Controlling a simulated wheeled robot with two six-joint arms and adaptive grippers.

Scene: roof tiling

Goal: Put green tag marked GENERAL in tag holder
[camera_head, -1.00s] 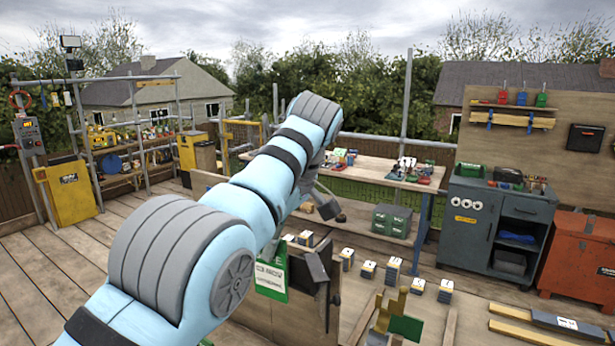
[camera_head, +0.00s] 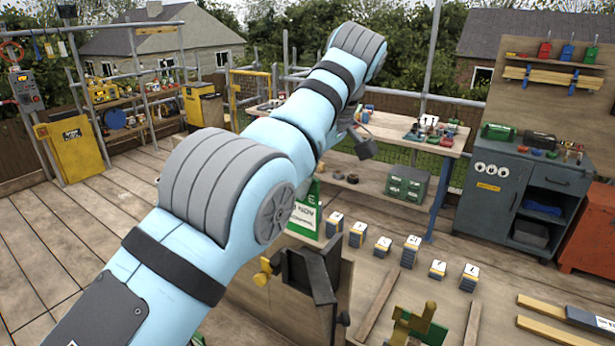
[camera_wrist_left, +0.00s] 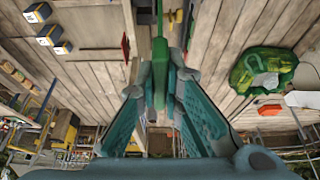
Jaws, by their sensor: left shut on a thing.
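My left gripper (camera_wrist_left: 160,82) is shut on a green tag (camera_wrist_left: 161,58), which stands edge-on between its fingers in the left wrist view. In the head view, part of the green tag (camera_head: 304,216) shows below my left arm, with a white label and dark lettering partly hidden by the arm. The left fingertips are hidden in the head view. I cannot make out the tag holder for certain. My right gripper is not in view.
A dark upright fixture (camera_head: 310,275) stands on a wooden panel in front. Several small block stacks (camera_head: 382,246) stand on the boards beyond it. A workbench (camera_head: 392,137) with tools is behind, and a grey cabinet (camera_head: 500,205) is right. The deck at left is clear.

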